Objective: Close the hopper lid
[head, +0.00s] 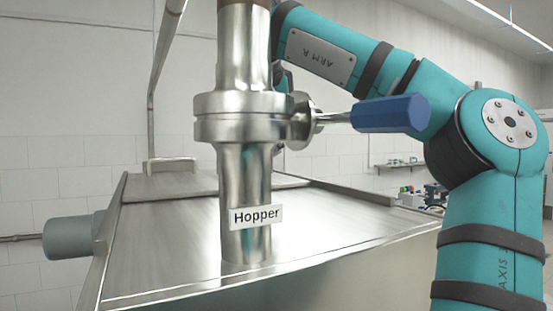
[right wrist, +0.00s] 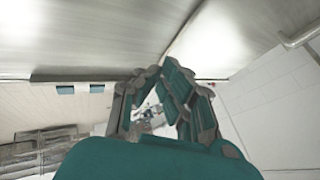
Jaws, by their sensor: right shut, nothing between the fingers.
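The steel hopper (head: 160,240) has a broad, flat metal top in the head view. A raised panel (head: 170,187) lies across its back, with a small block-like piece (head: 168,166) behind it; I cannot tell for sure which part is the lid. My right arm reaches in behind the upright pipe, which hides most of the gripper in the head view. In the right wrist view my right gripper (right wrist: 160,72) is shut and empty, its fingertips close to a dark metal edge (right wrist: 90,75) under large metal sheets; contact is unclear. My left gripper is out of view.
A blue-handled valve (head: 390,114) sticks out to the right. A grey cylinder (head: 72,238) juts from the left side.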

